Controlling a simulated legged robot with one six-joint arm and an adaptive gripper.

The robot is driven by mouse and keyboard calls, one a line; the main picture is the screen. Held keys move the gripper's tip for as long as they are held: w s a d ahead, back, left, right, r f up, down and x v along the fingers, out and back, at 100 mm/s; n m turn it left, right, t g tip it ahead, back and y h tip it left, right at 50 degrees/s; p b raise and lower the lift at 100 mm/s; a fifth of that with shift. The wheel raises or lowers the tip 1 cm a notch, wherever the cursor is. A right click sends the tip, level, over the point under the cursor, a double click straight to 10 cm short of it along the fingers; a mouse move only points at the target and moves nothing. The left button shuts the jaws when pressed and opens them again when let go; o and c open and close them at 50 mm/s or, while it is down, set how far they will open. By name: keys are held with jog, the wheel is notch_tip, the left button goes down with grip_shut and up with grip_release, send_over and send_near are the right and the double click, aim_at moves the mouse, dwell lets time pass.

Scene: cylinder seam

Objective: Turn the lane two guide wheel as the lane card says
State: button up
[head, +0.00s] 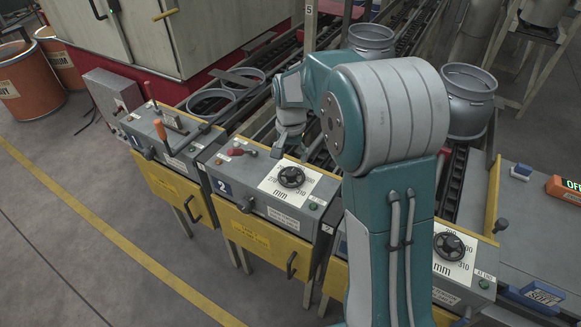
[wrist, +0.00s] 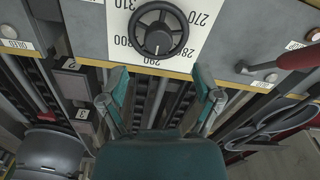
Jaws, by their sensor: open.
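The lane two guide wheel (head: 291,177) is a black round handwheel on a white mm dial plate (head: 272,188), on the grey console marked 2. In the wrist view the wheel (wrist: 158,30) is at the top centre, ringed by 270, 280, 290, 300 and 310. A small light mark on it seems to face 290. My gripper (wrist: 160,84) is open and empty, its two fingers apart and short of the wheel in the picture. In the head view my gripper (head: 284,147) is beyond the console's back edge, partly hidden. I see no readable lane card.
A red-handled lever (head: 242,151) is left of the dial on the same console; it also shows in the wrist view (wrist: 293,58). The lane 1 console (head: 165,135) is to the left. Another dial wheel (head: 449,245) is to the right. Metal cylinders (head: 371,40) stand on rails behind.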

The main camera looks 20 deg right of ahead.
aim_at(290, 171)
notch_tip(290, 171, up, 6)
jog(key=shift+f, duration=0.15)
dwell(0.4)
